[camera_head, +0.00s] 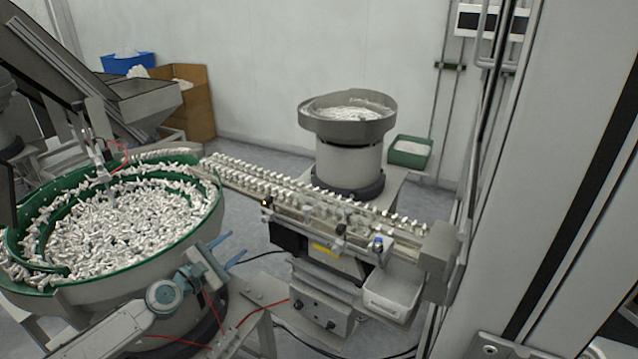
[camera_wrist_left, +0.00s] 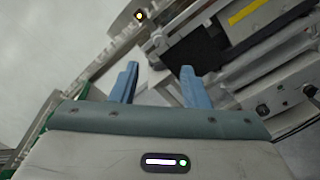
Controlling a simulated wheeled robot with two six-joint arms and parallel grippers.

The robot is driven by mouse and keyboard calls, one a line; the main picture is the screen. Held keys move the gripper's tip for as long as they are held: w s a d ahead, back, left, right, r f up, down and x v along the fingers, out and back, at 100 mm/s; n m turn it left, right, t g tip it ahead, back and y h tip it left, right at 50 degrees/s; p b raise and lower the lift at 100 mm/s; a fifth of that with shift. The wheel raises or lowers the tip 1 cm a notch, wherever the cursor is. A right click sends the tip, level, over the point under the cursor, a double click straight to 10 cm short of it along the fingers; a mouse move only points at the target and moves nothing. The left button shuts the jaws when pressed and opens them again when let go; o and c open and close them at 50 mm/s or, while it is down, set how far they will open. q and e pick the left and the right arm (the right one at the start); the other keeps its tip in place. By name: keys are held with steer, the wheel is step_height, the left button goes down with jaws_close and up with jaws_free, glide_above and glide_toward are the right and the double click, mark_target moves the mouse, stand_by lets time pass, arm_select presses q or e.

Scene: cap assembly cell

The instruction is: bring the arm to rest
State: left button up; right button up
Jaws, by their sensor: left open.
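My left gripper (camera_head: 235,254) is in the head view at the lower middle, beside the right rim of the large green-lined bowl. Its two blue fingers are apart, with nothing between them. In the left wrist view the open fingers (camera_wrist_left: 160,85) point up the picture toward the side of the feeder machine. My left arm comes in from the lower left, in front of the bowl. My right gripper is in neither view.
The large bowl (camera_head: 190,240) is full of white caps. A feed track (camera_head: 300,193) with rows of caps runs right from it. A white bin (camera_head: 391,292) hangs under the track's right end. A smaller bowl feeder (camera_head: 348,160) stands behind. Red and black cables lie below my gripper.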

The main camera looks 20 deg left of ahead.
arm_select(q)
steer(key=s+d+f+m+g+h, duration=0.2)
steer(key=s+d+f+m+g, duration=0.3)
steer(key=s+d+m, duration=0.4)
steer(key=s+d+f+m+g+h, duration=0.25)
steer(key=s+d+f+m, duration=0.35)
steer(key=d+m, duration=0.5)
steer(key=s+a+f+m+g+y, duration=0.1)
steer(key=s+f+m+g+y, duration=0.2)
steer(key=s, duration=0.5)
steer(key=s+a+f+m+g+y, duration=0.1)
steer(key=s+m+g+y, duration=0.25)
steer(key=s+y, duration=0.3)
steer(key=s+a+f+g+h+b, duration=0.1)
steer(key=a+f+g, duration=0.15)
steer(key=f, duration=3.05)
steer(key=s+a+f+n+b, duration=0.1)
steer(key=s+a+f, duration=0.1)
steer(key=s+f, duration=1.6)
steer(key=shift+s, duration=0.15)
